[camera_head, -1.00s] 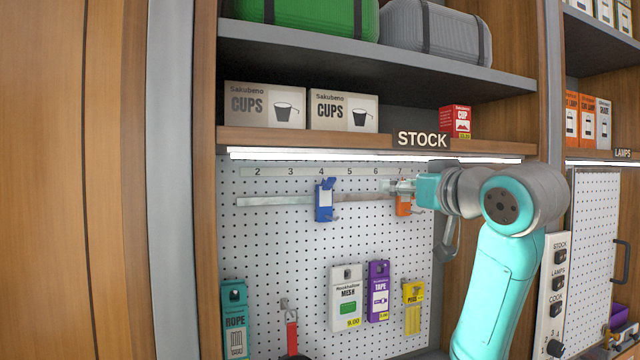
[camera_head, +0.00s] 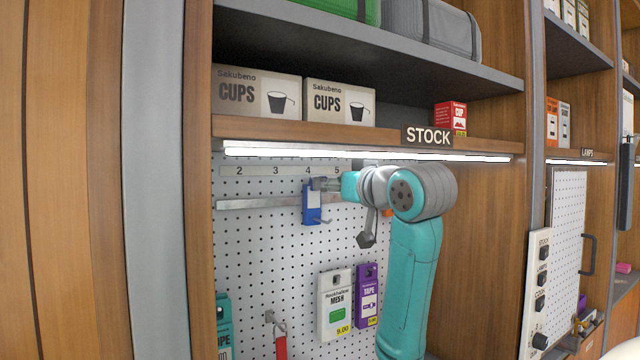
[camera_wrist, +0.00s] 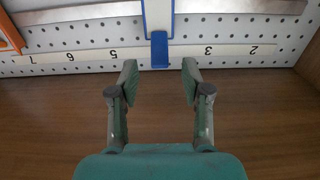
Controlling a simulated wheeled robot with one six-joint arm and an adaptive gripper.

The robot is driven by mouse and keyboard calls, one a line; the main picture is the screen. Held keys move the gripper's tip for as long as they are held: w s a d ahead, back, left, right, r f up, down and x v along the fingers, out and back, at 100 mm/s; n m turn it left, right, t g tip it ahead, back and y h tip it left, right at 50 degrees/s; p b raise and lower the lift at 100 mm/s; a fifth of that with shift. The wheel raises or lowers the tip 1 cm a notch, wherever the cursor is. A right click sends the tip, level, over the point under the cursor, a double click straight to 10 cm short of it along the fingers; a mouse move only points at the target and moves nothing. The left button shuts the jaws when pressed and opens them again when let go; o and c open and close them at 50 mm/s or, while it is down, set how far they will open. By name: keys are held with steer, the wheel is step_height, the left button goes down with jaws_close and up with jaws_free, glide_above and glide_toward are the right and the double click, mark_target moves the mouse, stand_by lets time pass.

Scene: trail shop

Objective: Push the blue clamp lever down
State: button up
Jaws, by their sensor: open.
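The blue clamp (camera_head: 312,215) sits on the metal rail (camera_head: 250,204) below the number 4 on the scale strip, its hook pointing out to the lower right. In the wrist view, which is upside down, its blue lever (camera_wrist: 160,52) shows between and just beyond my fingertips. My gripper (camera_head: 325,184) is at the top of the clamp and hides part of the lever in the head view. The wrist view shows my gripper (camera_wrist: 160,75) open and empty, with a finger on each side of the lever. I cannot tell whether anything touches.
An orange clamp (camera_wrist: 9,36) is on the same rail, mostly behind my arm in the head view. The stock shelf (camera_head: 300,128) and its light strip run close above. Mesh (camera_head: 336,305) and tape (camera_head: 367,295) packs hang below on the pegboard.

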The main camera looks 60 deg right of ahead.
steer(key=shift+x, duration=2.55)
jaws_close()
